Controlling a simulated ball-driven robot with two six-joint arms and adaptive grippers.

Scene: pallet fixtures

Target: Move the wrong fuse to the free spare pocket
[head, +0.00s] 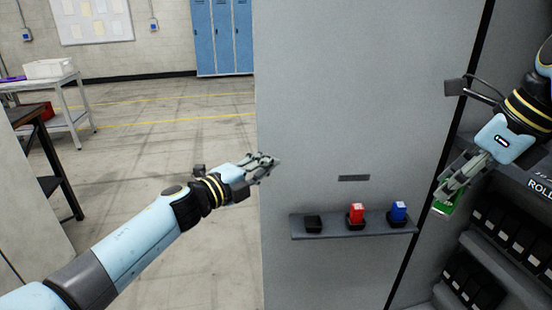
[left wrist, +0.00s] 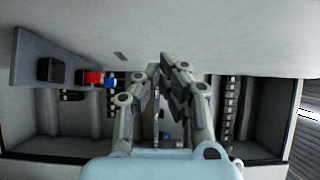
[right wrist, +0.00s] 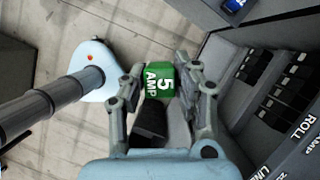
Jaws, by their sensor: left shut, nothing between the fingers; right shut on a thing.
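My right gripper (head: 442,196) is shut on a green fuse (head: 443,209) at the open right side of the cabinet. In the right wrist view the fuse (right wrist: 158,80) reads "5 AMP" and sits between the fingers; its lower end is partly hidden. The small grey shelf (head: 340,232) on the cabinet face carries a black pocket (head: 313,224) with no coloured fuse in it, a red fuse (head: 356,212) and a blue fuse (head: 398,210). My left gripper (head: 272,161) is shut and empty, in front of the cabinet's left edge, above and left of the shelf.
Inside the cabinet, rows of black sockets (head: 500,235) stand on stepped rails, with a "ROLL" label (head: 540,186) beside them. A dark slot or plate (head: 354,178) is above the shelf. A white table (head: 70,100) and blue lockers (head: 222,38) stand far off; the floor between is clear.

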